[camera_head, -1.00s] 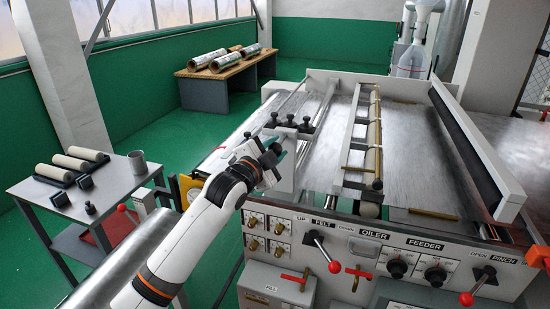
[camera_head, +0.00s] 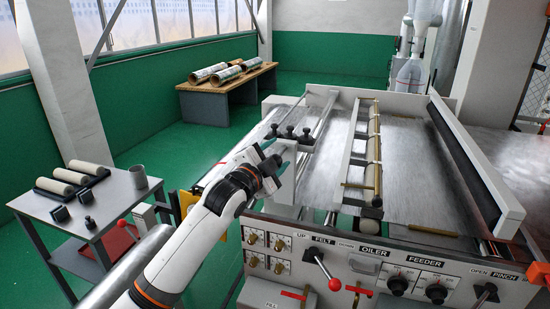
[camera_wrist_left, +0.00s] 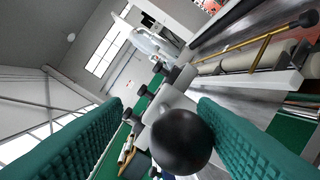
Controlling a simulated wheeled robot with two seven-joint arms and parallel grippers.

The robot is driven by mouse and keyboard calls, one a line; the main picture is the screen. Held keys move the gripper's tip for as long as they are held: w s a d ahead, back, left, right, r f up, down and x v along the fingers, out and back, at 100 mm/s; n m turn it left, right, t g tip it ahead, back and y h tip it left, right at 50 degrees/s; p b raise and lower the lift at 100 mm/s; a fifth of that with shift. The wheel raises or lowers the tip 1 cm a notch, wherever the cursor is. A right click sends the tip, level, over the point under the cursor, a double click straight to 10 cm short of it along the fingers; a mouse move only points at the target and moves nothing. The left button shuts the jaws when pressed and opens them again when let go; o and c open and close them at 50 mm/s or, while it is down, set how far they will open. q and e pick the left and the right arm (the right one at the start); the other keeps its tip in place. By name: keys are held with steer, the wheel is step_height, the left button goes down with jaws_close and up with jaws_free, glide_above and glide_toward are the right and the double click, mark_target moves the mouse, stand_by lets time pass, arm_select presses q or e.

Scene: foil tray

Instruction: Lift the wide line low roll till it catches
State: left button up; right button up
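My left gripper (camera_head: 276,158) is at the machine's left end, beside a light-coloured bar carrying several black knobs (camera_head: 289,132). In the left wrist view, the green-padded fingers (camera_wrist_left: 170,140) are open, with a black ball knob (camera_wrist_left: 181,145) between them. A gap shows on the knob's left; contact on its right is unclear. A cream roll (camera_head: 372,150) lies along a brass rod in the machine and also shows in the wrist view (camera_wrist_left: 240,60). I cannot tell which roll is the low one. My right gripper is out of view.
The control panel (camera_head: 390,262) has a red-knobbed lever (camera_head: 334,284) and dials. A side table (camera_head: 118,195) with cream rollers and a cup stands at the left. A bench (camera_head: 230,88) with foil rolls is at the back. Green floor lies between.

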arm_select(q)
steer(key=shift+f, duration=0.1)
steer(key=shift+s+a+f+b, duration=0.2)
steer(key=shift+s+a+b, duration=0.05)
steer(key=shift+s+b, duration=0.15)
steer(key=b+v, duration=0.4)
steer(key=v, duration=0.7)
steer(key=shift+r, duration=0.3)
